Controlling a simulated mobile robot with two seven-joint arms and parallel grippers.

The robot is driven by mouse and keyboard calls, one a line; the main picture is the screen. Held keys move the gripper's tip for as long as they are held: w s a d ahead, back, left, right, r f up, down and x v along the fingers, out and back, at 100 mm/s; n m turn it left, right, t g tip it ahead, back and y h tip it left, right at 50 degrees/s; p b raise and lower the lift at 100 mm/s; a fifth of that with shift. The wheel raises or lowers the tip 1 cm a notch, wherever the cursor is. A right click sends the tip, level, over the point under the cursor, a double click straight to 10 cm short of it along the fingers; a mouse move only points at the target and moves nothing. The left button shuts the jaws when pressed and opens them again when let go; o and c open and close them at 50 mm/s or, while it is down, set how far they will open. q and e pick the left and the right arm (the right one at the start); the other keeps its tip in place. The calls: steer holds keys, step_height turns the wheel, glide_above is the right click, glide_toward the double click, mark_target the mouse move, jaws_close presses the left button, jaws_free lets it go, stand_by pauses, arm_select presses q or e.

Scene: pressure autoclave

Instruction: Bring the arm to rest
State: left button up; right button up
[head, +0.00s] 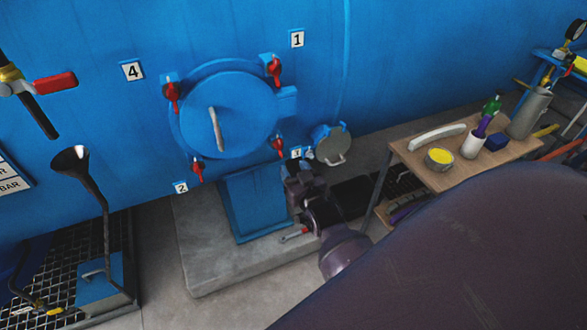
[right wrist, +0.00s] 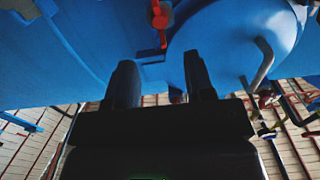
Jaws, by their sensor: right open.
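My right gripper (head: 297,176) is in front of the blue autoclave wall, just right of the blue pedestal and below the round door (head: 228,115). In the right wrist view its two dark fingers (right wrist: 160,78) stand apart with nothing between them. The round door and its bar handle (right wrist: 262,62) are beyond the fingers there. In the head view my right arm (head: 345,252) reaches in from the lower right, and a large dark part of it fills that corner. My left gripper is out of view.
Red clamps (head: 275,70) sit around the door, near numbered labels. A small round hatch (head: 332,146) is close to the right of my gripper. A wooden table (head: 408,160) with a bowl, cup and bottles stands at right.

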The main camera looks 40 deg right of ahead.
stand_by(0.3)
steer(key=s+a+f+n+g+y, duration=0.2)
steer(key=s+a+f, duration=0.2)
steer(key=s, duration=0.5)
steer(key=s+a+f+n+g+y, duration=0.1)
steer(key=s+a+f+g+y, duration=0.1)
steer(key=s, duration=0.8)
step_height(320, 180, down, 4)
steer(key=shift+a+r+n+g, duration=0.2)
steer(key=shift+a+n+g, duration=0.2)
steer(key=shift+a+g, duration=0.5)
steer(key=shift+a, duration=0.1)
